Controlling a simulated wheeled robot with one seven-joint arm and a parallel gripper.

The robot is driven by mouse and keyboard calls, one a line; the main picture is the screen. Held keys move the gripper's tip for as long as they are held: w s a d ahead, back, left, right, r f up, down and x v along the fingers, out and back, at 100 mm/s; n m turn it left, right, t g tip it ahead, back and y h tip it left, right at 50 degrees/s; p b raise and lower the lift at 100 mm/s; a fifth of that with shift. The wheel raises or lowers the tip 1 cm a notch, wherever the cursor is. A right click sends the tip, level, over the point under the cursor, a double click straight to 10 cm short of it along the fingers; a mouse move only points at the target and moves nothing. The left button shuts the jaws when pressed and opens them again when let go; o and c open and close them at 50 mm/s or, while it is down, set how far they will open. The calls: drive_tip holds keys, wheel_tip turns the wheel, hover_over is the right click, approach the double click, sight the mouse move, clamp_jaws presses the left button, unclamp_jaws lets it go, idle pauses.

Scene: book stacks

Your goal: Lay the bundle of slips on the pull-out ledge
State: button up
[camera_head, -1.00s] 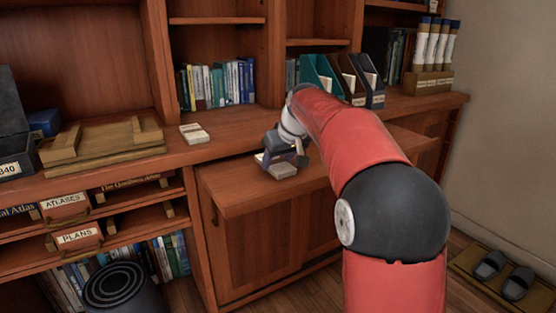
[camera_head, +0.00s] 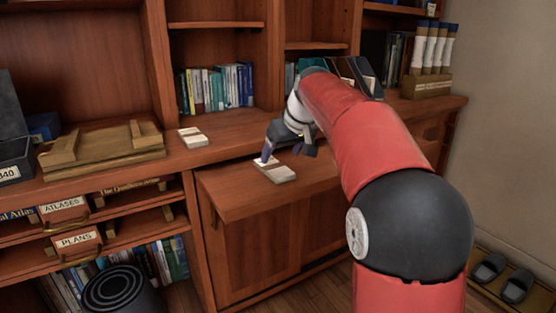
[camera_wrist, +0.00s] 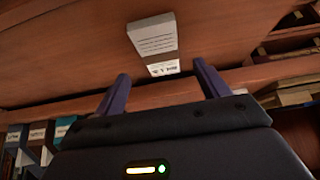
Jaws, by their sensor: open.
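The bundle of slips (camera_head: 277,170), pale and flat with a label at one end, lies on the pull-out ledge (camera_head: 235,192), near its left-middle part. In the wrist view the bundle (camera_wrist: 153,36) shows printed lines on its top and lies beyond my fingertips. My gripper (camera_head: 287,154) is open and empty, just above and behind the bundle in the head view. In the wrist view both purple fingers (camera_wrist: 161,76) are spread apart, with clear space between them and no hold on the bundle.
A similar pale bundle (camera_head: 193,137) lies on the upper counter. A wooden tray (camera_head: 100,146) stands left of it. File boxes (camera_head: 345,72) and rolled tubes (camera_head: 430,50) stand at the back right. The ledge's front left is bare.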

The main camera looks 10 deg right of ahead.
drive_tip(key=v, duration=0.6)
drive_tip(key=shift+s+r+p, duration=0.2)
drive_tip(key=shift+r+p, duration=0.1)
drive_tip(key=shift+r, duration=0.05)
drive_tip(key=s+f+m, duration=0.1)
drive_tip(key=s+f, duration=0.5)
drive_tip(key=s, duration=0.4)
drive_tip(key=s+a+f+m+h, duration=0.1)
drive_tip(key=s+f, duration=0.5)
drive_tip(key=s, duration=0.5)
drive_tip(key=s+a+f+m+h, duration=0.1)
drive_tip(key=s+f, duration=0.6)
drive_tip(key=s, duration=0.3)
drive_tip(key=shift+s+m+g, duration=0.3)
drive_tip(key=shift+s+m, duration=0.05)
drive_tip(key=shift+m, duration=0.05)
